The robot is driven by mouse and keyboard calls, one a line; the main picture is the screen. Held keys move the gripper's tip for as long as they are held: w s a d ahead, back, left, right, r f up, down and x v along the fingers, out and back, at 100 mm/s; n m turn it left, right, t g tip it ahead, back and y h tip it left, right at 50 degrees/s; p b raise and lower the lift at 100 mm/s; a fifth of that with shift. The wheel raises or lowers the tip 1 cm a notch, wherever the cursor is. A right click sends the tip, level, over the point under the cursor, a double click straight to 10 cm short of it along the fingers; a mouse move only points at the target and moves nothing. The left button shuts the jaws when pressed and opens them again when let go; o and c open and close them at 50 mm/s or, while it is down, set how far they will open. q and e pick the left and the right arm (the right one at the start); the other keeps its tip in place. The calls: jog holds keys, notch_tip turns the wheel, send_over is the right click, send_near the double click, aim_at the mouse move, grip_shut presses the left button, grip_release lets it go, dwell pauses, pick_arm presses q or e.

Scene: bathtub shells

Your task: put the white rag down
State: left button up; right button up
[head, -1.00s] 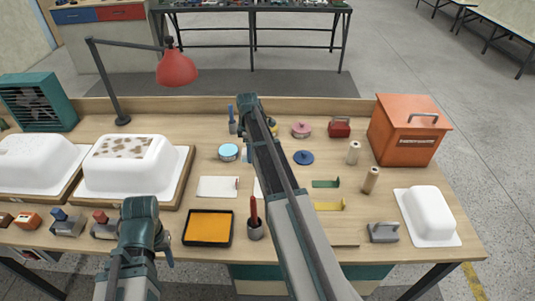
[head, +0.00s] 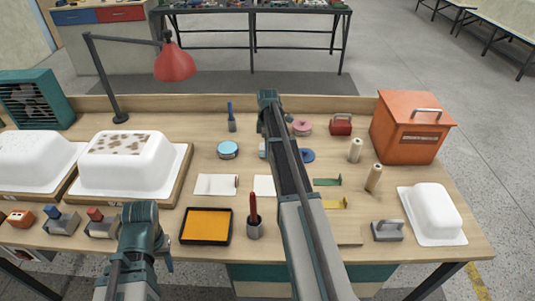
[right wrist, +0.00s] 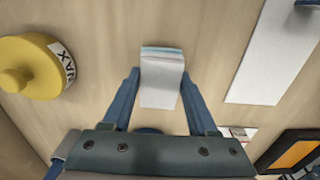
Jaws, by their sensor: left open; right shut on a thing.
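The white rag (right wrist: 160,88) is a small folded white piece with a pale blue edge. In the right wrist view it sits between the two blue fingers of my right gripper (right wrist: 161,75), which is shut on it. The wooden tabletop lies below it; I cannot tell whether the rag touches it. In the head view a small white patch (head: 262,150) shows beside my right arm, likely the rag; the arm hides the right fingers. My left gripper (head: 141,235) is at the front edge of the bench, open, with nothing seen in it.
A yellow wax tin (right wrist: 28,68) is left of the rag and a white sheet (right wrist: 275,50) right of it. White tub shells (head: 125,165) fill the left.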

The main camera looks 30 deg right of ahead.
jog(key=shift+f, duration=0.45)
pick_arm(q)
jog(key=shift+f, duration=0.35)
pick_arm(e)
jog(key=shift+r, duration=0.15)
jog(key=o, duration=1.2)
pick_arm(q)
jog(key=shift+f, duration=0.15)
notch_tip(320, 180, up, 12)
jog(key=p, duration=1.2)
pick_arm(e)
notch_tip(320, 180, up, 12)
